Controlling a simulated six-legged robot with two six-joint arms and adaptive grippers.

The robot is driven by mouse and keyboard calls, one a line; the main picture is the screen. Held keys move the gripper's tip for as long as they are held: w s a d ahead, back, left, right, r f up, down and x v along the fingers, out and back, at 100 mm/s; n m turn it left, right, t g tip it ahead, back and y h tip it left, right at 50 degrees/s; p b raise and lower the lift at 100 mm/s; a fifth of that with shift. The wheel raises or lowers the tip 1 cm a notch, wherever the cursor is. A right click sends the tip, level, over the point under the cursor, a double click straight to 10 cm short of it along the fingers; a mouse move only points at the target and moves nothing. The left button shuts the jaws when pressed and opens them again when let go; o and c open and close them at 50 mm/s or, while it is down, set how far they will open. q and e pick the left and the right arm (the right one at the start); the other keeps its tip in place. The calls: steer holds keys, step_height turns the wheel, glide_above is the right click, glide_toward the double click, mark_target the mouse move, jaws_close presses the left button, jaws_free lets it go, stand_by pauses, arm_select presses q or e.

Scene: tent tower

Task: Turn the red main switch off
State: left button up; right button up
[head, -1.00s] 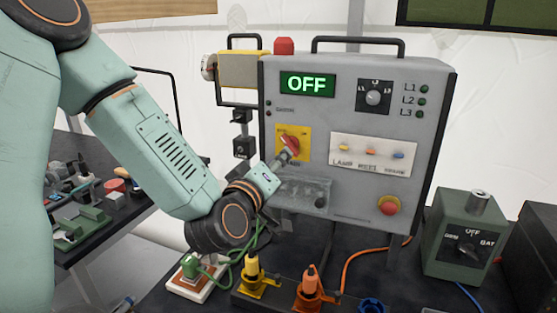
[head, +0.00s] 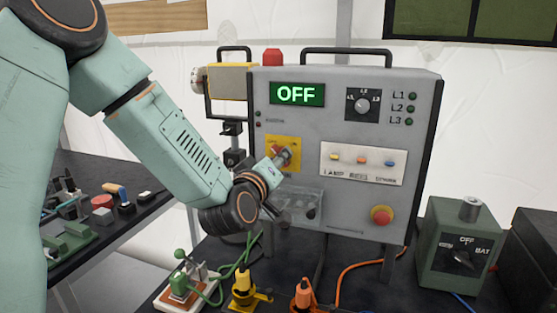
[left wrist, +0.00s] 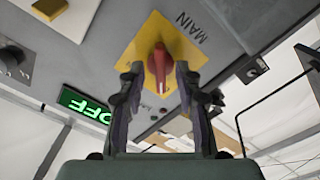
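The red main switch handle (left wrist: 160,68) sits on a yellow plate (left wrist: 150,35) marked MAIN, on the grey panel. In the head view the yellow plate (head: 272,142) is on the panel's left side, and my gripper largely hides the handle. My left gripper (left wrist: 160,72) is at the switch, its two fingertips apart on either side of the handle. Some gap shows between handle and fingers, so it looks open; contact cannot be told. The green display (head: 297,94) reads OFF. My right gripper is in neither view.
The panel (head: 345,220) also has a rotary selector (head: 363,105), a label with small coloured switches (head: 362,162) and a red button (head: 381,215). Plugs (head: 243,285) with cables stand on the dark table below. A green box (head: 455,245) is at right.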

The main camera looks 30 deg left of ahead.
arm_select(q)
steer(key=shift+w+a, duration=0.25)
steer(key=shift+w, duration=0.25)
